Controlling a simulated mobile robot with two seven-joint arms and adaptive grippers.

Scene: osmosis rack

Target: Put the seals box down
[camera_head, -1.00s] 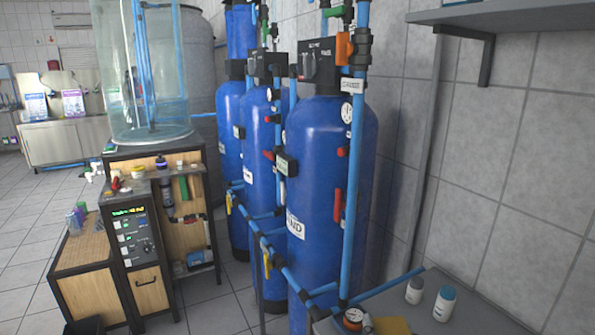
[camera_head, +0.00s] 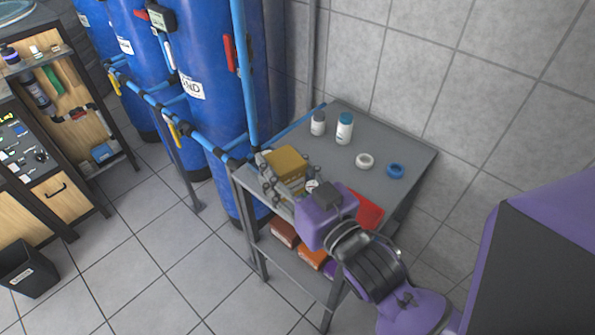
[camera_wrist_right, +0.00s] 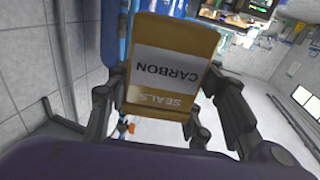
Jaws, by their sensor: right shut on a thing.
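The seals box (camera_head: 286,161) is a mustard-yellow box. In the right wrist view its label (camera_wrist_right: 165,75) reads "CARBON" and "SEALS", upside down in the picture. My right gripper (camera_head: 284,180) is shut on it, with fingers on both sides of the box, which also shows in the right wrist view (camera_wrist_right: 172,32). In the head view the box is over the left part of the grey metal table (camera_head: 420,160). I cannot tell whether its underside touches the tabletop. My left gripper is not in view.
Two white bottles, one grey-capped (camera_head: 318,124) and one blue-capped (camera_head: 344,129), stand toward the back. A white ring (camera_head: 364,160), a blue ring (camera_head: 395,170) and a red item (camera_head: 367,209) lie to the right. Blue pipes and tanks (camera_head: 197,60) border the table's left side.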

